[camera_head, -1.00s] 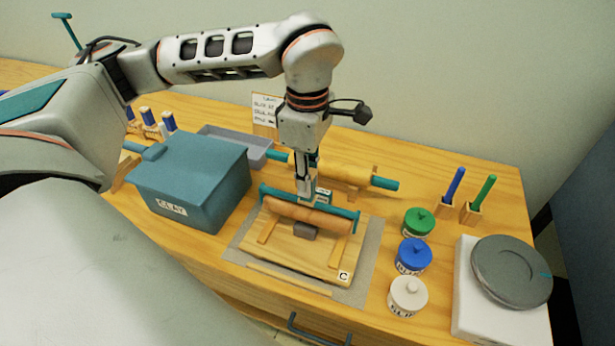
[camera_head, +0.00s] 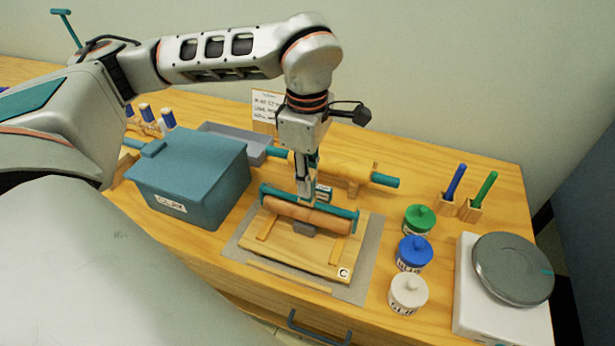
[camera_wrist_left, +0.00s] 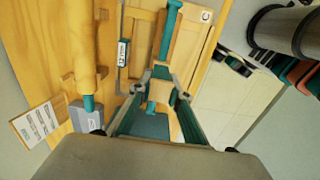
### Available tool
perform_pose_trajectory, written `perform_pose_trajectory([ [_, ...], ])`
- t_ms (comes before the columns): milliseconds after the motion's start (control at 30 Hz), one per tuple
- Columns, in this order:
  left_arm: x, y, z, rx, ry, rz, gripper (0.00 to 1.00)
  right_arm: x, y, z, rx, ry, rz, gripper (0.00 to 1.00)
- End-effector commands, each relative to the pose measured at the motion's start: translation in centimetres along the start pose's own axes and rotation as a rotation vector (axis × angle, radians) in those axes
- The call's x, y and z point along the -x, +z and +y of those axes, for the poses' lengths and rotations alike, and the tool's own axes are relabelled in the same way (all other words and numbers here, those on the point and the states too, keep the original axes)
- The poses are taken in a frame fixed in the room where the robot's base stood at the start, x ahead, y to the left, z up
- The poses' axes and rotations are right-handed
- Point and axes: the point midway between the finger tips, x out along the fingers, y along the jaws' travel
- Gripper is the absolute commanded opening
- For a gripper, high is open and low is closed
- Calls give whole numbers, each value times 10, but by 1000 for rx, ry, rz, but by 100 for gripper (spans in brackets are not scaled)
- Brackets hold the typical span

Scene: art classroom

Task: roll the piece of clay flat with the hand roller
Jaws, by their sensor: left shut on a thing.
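The hand roller (camera_head: 330,222) has a tan cylinder in a teal frame. It lies across a wooden board (camera_head: 325,262) marked C, over two wooden strips. The piece of clay (camera_head: 305,229) is a small dark grey lump on the board, at the roller's near side and partly hidden by it. My left gripper (camera_head: 306,198) points down from above and is shut on the roller, at the frame's far side. In the left wrist view the gripper (camera_wrist_left: 160,88) and the roller's teal frame (camera_wrist_left: 170,30) show; the clay is not distinguishable. My right gripper is not in view.
A teal clay box (camera_head: 190,180) stands left of the board. A yellow rolling pin (camera_head: 345,169) on a stand lies behind. Green (camera_head: 419,221), blue (camera_head: 413,254) and white (camera_head: 408,293) jars and a scale (camera_head: 510,270) stand to the right. A grey mat (camera_head: 365,285) lies under the board.

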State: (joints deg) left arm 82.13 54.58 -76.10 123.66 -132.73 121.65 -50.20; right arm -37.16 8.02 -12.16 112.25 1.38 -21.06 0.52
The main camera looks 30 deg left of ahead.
Motion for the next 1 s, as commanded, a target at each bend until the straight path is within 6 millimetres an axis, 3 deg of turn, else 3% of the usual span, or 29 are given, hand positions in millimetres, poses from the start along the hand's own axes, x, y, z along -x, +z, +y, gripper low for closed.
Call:
perform_pose_trajectory([
  [633, -7, 0, -17, -3, -6, 2, 0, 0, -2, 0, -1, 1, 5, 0],
  [1000, -8, 0, -15, -2, -9, 5, 0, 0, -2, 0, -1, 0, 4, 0],
])
